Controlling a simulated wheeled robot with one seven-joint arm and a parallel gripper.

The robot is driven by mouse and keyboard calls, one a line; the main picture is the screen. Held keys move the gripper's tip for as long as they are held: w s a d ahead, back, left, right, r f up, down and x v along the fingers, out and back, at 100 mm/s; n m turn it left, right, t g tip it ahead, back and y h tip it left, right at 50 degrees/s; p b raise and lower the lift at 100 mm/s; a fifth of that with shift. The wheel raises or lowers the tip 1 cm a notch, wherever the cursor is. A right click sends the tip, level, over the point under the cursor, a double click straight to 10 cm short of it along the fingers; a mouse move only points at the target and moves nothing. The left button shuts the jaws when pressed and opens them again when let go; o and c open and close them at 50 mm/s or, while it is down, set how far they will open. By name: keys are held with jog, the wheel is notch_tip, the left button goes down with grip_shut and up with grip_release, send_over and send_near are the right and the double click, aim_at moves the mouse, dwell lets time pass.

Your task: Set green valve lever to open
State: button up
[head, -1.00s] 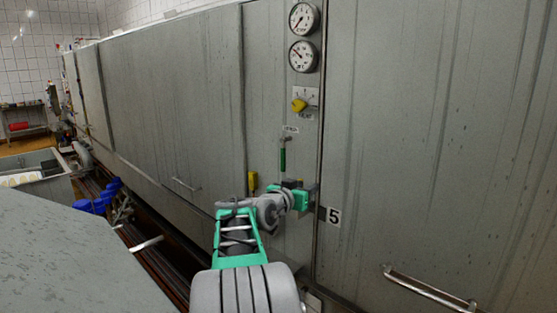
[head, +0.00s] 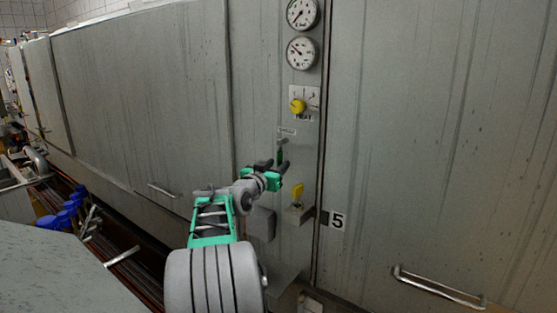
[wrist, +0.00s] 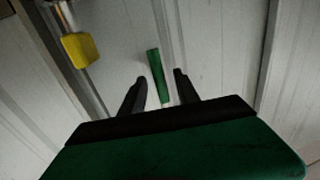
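The green valve lever (head: 281,155) hangs vertically on the grey cabinet panel, below a small label. My gripper (head: 271,164) is just in front of its lower part in the head view and hides some of it. In the wrist view the green lever (wrist: 158,76) lies ahead, between the lines of the two dark fingers. My gripper (wrist: 157,88) is open, with a gap on both sides of the lever. I cannot tell how far the fingertips stand from it in depth.
A yellow dial (head: 298,106) and two round gauges (head: 301,53) sit above the lever. A yellow handle (head: 297,190) is below right; a yellow part (wrist: 79,50) shows in the wrist view. A door handle (head: 438,288) sticks out at lower right.

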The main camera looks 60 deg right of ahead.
jog(key=d, duration=0.2)
jog(key=shift+d, duration=0.3)
grip_shut()
dwell(1.2)
